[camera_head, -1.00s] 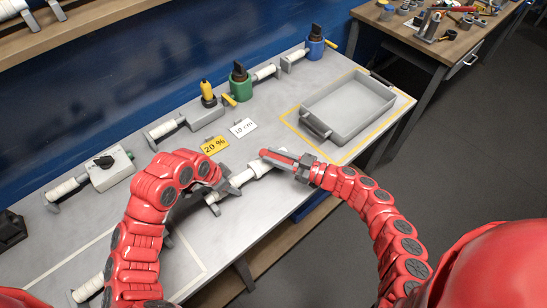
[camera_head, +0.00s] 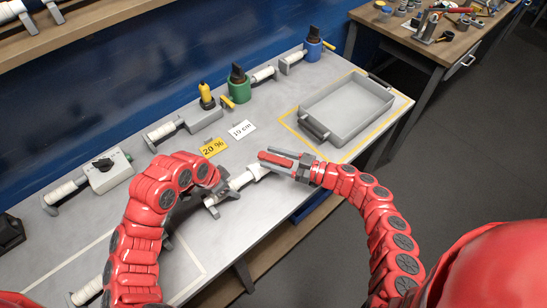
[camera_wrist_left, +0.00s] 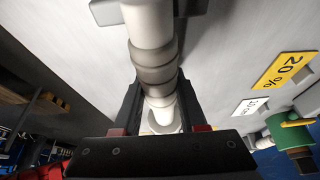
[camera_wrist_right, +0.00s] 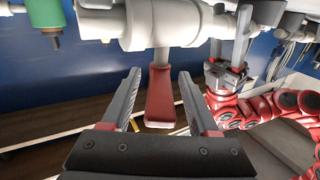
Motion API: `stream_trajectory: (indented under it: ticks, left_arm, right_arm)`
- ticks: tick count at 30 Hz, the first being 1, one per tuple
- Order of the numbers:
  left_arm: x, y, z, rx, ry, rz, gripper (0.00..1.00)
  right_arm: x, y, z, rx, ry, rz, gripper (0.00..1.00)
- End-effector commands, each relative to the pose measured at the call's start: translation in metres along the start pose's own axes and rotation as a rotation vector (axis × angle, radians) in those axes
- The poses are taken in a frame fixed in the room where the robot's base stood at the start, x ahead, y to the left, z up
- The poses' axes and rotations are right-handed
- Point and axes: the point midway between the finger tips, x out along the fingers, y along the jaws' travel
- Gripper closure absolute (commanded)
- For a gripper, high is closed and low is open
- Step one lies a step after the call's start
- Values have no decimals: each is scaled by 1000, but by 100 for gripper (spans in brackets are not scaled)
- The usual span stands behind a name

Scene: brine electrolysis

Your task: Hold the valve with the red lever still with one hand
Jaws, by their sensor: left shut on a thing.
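The valve with the red lever has a white body (camera_head: 256,170) in line with a pale pipe near the table's front edge. It also shows at the top of the right wrist view (camera_wrist_right: 165,25). Its red lever (camera_wrist_right: 160,95) points toward my right gripper. My left gripper (camera_head: 212,192) is shut on the grey and white end of the valve line, beside the white body; its fingers flank a grey collar (camera_wrist_left: 155,70) in the left wrist view. My right gripper (camera_head: 270,160) is open, with the lever between its fingers and gaps on both sides.
Behind the valve lie a yellow "20 %" card (camera_head: 213,147) and a white "10 cm" card (camera_head: 242,130). A grey tray (camera_head: 345,110) stands at the right inside a yellow outline. Green (camera_head: 239,88) and blue (camera_head: 313,48) valves and a grey box (camera_head: 108,172) line the back.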

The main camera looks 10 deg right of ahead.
Motion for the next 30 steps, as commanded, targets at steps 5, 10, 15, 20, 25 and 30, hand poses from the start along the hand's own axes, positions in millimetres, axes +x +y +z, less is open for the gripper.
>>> stream_trajectory:
  ticks: [5,10,15,20,25,30]
  left_arm:
    - [0,0,1,-1,-2,-1,100]
    - [0,-1,1,-1,-2,-1,100]
    - [0,-1,1,-1,-2,-1,100]
    - [0,0,0,-1,-1,-1,100]
    - [0,0,0,-1,-1,-1,100]
    - [0,0,0,0,0,-1,100]
  right_arm:
    - [0,0,0,0,0,0,40]
    - [-8,0,1,-1,-2,2,40]
    - [-41,1,1,0,-3,4,40]
    - [-77,0,1,0,-2,3,40]
    - [-107,1,1,1,-2,3,40]
    - [-120,1,1,0,-2,3,40]
